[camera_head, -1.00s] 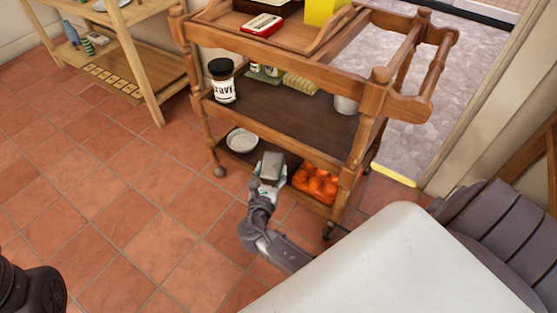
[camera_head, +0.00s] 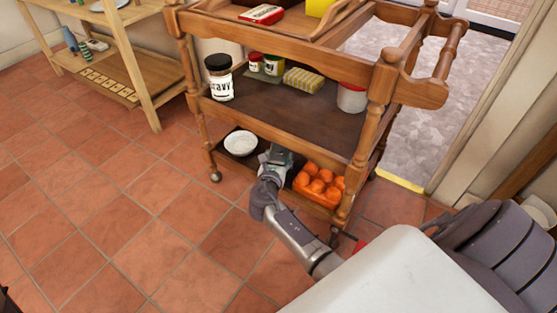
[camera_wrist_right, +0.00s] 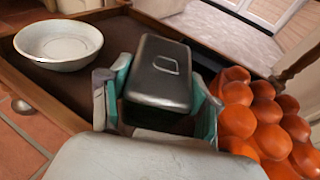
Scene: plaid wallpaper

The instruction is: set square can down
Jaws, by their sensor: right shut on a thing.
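The square can (camera_wrist_right: 158,75) is dark grey with rounded edges and a pull-tab-like mark on its facing side. My right gripper (camera_wrist_right: 160,105) is shut on it, with a finger on each side. The can is mostly hidden by the gripper there. I cannot tell whether it touches the shelf. My left gripper is not in view.
The white bowl (camera_head: 240,143) stands left of the can and the oranges (camera_head: 320,181) lie close on its right. The trolley's middle shelf (camera_head: 285,112) hangs above, with jars and a sponge (camera_head: 304,80). A wooden side table (camera_head: 115,78) stands at the left.

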